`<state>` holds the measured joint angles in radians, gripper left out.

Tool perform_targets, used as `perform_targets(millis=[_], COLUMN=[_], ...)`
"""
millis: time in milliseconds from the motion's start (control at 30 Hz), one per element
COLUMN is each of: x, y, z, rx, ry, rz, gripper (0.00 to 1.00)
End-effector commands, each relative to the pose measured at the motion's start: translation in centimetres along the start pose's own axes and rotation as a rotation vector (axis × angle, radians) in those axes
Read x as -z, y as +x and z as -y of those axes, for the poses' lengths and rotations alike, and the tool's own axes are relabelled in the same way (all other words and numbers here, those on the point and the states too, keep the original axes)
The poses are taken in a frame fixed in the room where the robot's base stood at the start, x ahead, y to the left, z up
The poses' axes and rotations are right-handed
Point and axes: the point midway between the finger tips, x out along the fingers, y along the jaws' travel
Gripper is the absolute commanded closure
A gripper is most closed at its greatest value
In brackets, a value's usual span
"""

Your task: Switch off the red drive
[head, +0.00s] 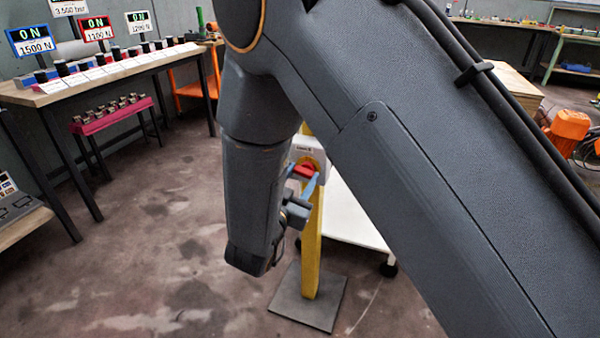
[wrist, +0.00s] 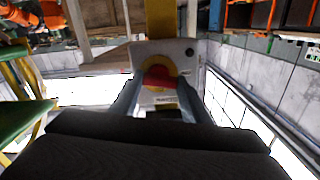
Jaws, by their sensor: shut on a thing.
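A pale switch box (head: 309,148) with a red knob (head: 303,170) is mounted on a yellow post (head: 312,240). In the wrist view the red knob (wrist: 158,77) sits on a yellow disc (wrist: 177,68) on the box's face (wrist: 145,54), above a small white label too blurred to read. My gripper (head: 308,184) is at the front of the box, its blue fingers on either side of the red knob, shut on it. A red-framed display (head: 93,28) on the bench reads ON and 1100 N. My arm hides part of the post and box.
A bench (head: 100,75) with a row of controls stands at the left, with more displays reading ON. The post stands on a dark floor plate (head: 308,298). A white wheeled cart (head: 348,220) is behind it. The left floor is clear.

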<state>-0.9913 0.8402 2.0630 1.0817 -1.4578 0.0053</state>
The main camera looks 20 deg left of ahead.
Motion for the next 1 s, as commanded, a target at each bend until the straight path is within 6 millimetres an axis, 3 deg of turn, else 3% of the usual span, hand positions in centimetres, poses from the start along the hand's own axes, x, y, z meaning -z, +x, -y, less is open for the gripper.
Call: perform_targets(millis=[300,733,767,800,867,1000], x=[0.08,-0.10,-0.10,-0.10,-0.09,-0.08], y=[-0.11,-0.04,-0.04,-0.04,-0.02,0.01], z=[0.05,0.03,0.02,0.02,0.00,-0.05], rx=[0.001,0.002,0.002,0.002,0.001,0.000], ry=[-0.200,-0.232,-0.232,-0.232,-0.232,-0.231], rz=[0.002,0.001,0.001,0.001,0.001,0.001], gripper=[0.80,0.80,0.53,0.46,0.39,0.39])
